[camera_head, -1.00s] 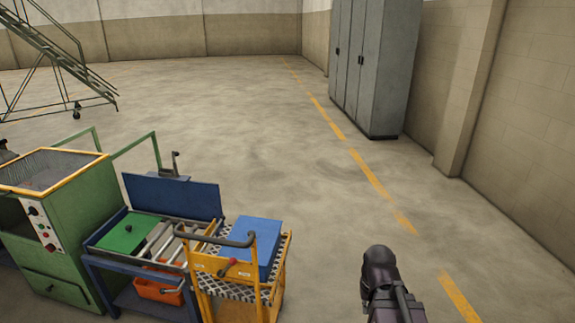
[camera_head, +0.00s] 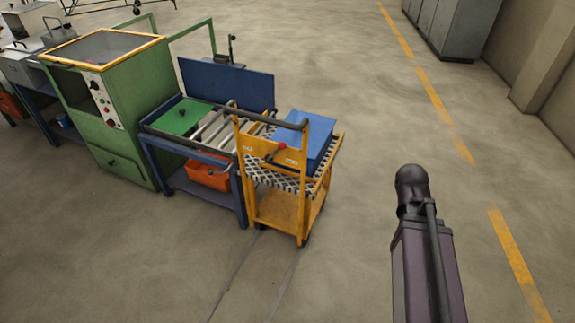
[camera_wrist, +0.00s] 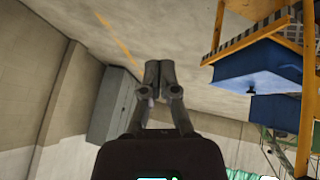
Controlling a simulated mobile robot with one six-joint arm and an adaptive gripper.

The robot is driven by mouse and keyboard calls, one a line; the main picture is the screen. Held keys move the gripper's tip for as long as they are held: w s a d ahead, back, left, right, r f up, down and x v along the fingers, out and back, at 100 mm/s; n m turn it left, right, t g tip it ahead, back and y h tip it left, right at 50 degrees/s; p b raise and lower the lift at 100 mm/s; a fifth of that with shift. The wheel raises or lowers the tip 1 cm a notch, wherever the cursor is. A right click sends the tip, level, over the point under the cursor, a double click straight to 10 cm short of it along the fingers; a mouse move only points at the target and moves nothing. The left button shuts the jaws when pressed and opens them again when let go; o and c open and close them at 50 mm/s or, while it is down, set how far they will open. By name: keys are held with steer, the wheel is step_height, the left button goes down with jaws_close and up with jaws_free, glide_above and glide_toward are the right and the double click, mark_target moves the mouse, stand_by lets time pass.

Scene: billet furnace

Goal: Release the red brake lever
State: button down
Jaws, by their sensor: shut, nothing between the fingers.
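The red brake lever (camera_head: 281,147) shows as a small red knob with a dark rod on the handle-side panel of the yellow cart (camera_head: 262,210), below its dark push bar. In the wrist view, my gripper (camera_wrist: 160,68) is shut and empty, with its fingertips together and touching nothing. The yellow cart (camera_wrist: 270,20) appears upside down at the upper right of that view, well apart from my fingers. I cannot make out the lever there. In the head view part of my arm shows at the right, to the right of the cart, and my fingers are hidden.
A blue box (camera_head: 306,136) sits on the cart. A blue roller table (camera_head: 203,184) with an orange bin (camera_head: 207,176) stands left of it, then a green machine (camera_head: 110,105). Grey cabinets (camera_head: 447,28) stand at the back right. The floor in front and to the right is clear.

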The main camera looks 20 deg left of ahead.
mark_target(275, 152)
steer(key=w+a+f+n+t+y+b, duration=0.45)
steer(key=w+a+n+t+b, duration=0.25)
steer(key=w+a+t+b, duration=0.65)
steer(key=s+a+f+n+g+y+b, duration=0.2)
steer(key=s+a+n+g+y+b, duration=0.1)
steer(key=s+a+n+y+b, duration=0.3)
steer(key=s+a+f+n+g+y+b, duration=0.3)
steer(key=s+a+n+y+b, duration=0.3)
steer(key=a+n+y+b, duration=0.3)
steer(key=a+b, duration=0.1)
steer(key=b, duration=0.2)
steer(key=shift+f+n, duration=0.3)
steer(key=p+x, duration=0.5)
steer(key=x, duration=0.9)
steer(key=shift+s+r+p, duration=0.1)
steer(key=shift+r+p, duration=0.05)
steer(key=shift+p, duration=0.2)
